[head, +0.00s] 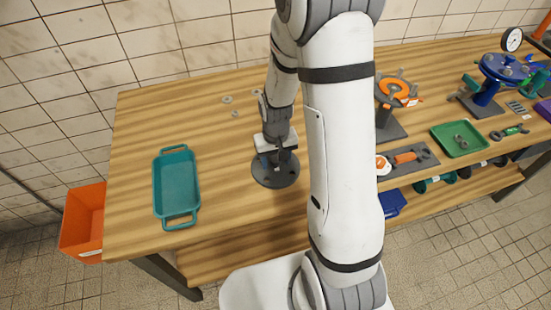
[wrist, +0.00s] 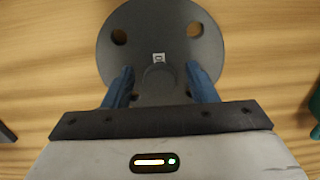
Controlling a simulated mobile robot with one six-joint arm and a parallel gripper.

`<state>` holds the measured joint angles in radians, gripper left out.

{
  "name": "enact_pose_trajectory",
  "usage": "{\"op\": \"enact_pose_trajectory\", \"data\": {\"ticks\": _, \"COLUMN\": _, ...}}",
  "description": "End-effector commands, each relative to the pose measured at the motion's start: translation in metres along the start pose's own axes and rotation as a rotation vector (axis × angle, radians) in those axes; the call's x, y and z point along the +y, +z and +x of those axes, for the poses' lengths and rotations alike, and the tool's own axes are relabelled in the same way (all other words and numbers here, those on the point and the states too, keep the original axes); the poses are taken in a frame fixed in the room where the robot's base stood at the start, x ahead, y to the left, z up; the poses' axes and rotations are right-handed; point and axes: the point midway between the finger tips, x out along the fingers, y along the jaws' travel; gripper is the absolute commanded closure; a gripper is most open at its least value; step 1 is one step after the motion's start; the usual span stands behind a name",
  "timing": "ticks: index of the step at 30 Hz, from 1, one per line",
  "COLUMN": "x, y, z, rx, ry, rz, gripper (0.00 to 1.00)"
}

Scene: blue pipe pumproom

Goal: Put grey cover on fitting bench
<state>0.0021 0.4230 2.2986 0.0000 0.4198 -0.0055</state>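The grey cover (head: 276,178) is a dark round disc lying flat on the wooden fitting bench (head: 225,135), left of its middle. In the wrist view the cover (wrist: 160,22) shows bolt holes, a small white label and a round central knob (wrist: 158,78). My gripper (wrist: 160,82) is right over the cover, pointing down. Its blue fingers stand one on each side of the knob, with a gap visible on both sides, so it is open. In the head view my gripper (head: 276,156) hides part of the cover, and its exact height above the disc is unclear.
A teal tray (head: 176,188) lies left on the bench, with an orange bin (head: 83,222) below that end. Small washers (head: 227,99) lie behind. To the right are an orange-topped flange stand (head: 397,90), a green tray (head: 459,139) and a blue valve assembly (head: 487,90).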

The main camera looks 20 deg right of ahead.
Motion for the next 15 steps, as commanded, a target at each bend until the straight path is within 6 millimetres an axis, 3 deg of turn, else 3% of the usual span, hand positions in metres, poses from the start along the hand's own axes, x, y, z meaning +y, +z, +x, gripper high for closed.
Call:
{"op": "enact_pose_trajectory", "data": {"ticks": 9, "x": 0.0, "y": -0.001, "z": -0.006, "rx": 0.002, "ry": 0.0, "rz": 0.001, "gripper": 0.48}}
{"op": "enact_pose_trajectory", "data": {"ticks": 15, "x": 0.001, "y": -0.001, "z": -0.036, "rx": 0.006, "ry": 0.0, "rz": 0.001, "gripper": 0.48}}
